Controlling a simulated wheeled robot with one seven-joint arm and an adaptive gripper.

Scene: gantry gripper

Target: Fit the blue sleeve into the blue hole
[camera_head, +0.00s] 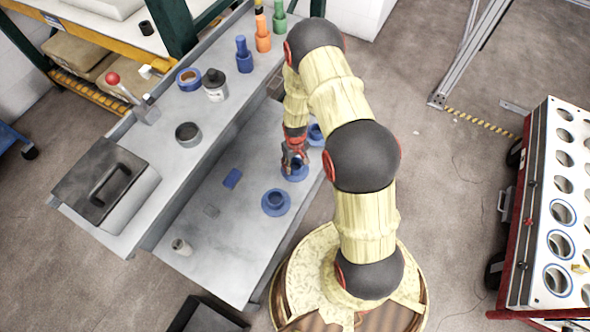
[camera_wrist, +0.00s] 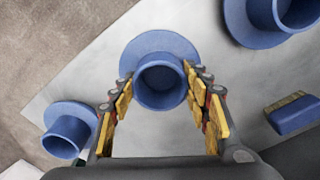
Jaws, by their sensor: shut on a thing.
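My gripper (camera_head: 294,157) is over the lower grey shelf, its fingers on both sides of a blue flanged sleeve (camera_head: 296,174). In the wrist view, the fingers (camera_wrist: 160,98) are shut on the round collar of this sleeve (camera_wrist: 150,46), with its open bore facing the camera. The sleeve looks upright; I cannot tell whether it touches the shelf. A second blue sleeve (camera_head: 276,209) stands nearer the front, and a third (camera_head: 316,133) is partly hidden behind my arm. Several blue-ringed holes (camera_head: 560,245) are in the white panel of the red cart at the right.
The upper bench (camera_head: 190,165) holds a grey box (camera_head: 104,184), tape rolls and bottles. Open floor (camera_head: 450,200) lies between my arm and the cart (camera_head: 527,210).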

